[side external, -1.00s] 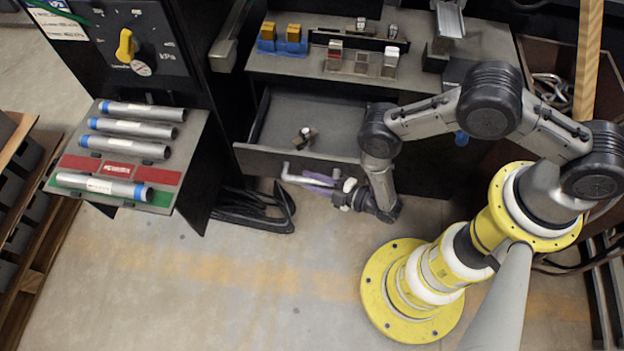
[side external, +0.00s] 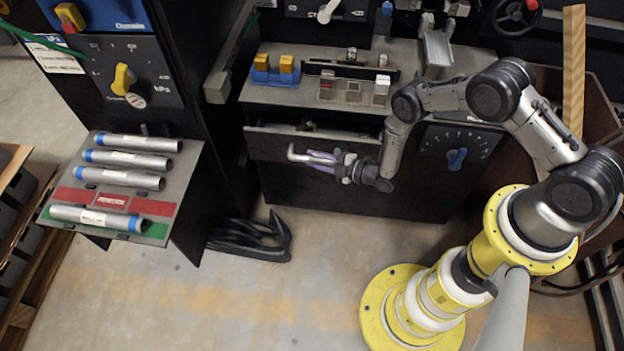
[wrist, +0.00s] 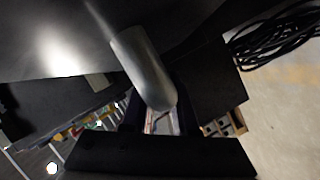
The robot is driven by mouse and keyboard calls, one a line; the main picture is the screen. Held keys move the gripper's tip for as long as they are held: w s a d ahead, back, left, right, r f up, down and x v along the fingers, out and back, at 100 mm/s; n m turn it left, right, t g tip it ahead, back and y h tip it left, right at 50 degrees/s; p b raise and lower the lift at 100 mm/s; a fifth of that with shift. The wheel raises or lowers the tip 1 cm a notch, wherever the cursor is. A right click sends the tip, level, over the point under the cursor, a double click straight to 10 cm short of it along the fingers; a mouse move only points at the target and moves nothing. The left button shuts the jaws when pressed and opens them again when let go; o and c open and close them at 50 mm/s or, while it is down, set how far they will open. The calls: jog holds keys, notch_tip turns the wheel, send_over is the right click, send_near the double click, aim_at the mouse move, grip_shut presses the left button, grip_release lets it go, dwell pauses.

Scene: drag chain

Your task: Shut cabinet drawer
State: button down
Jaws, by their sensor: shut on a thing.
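The drawer (side external: 270,144) is a dark box in the cabinet under the worktop. In the wrist view the handle (wrist: 145,65) is a smooth grey bar running in between my dark fingers.
A tilted rack (side external: 70,178) with several grey tubes stands at the left. The worktop (side external: 300,97) above holds orange-and-blue blocks (side external: 275,68) and small clear blocks. A panel with a blue knob (side external: 457,158) is right of my gripper. Black cables (side external: 250,240) lie on the floor.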

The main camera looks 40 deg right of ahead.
jog(key=w+d, duration=0.5)
jog(key=shift+d, duration=0.1)
jog(key=shift+w+d, duration=0.1)
jog(key=c, duration=0.7)
grip_release()
jog(key=v, duration=1.3)
jog(key=shift+s+r, duration=0.15)
jog(key=shift+s, duration=0.3)
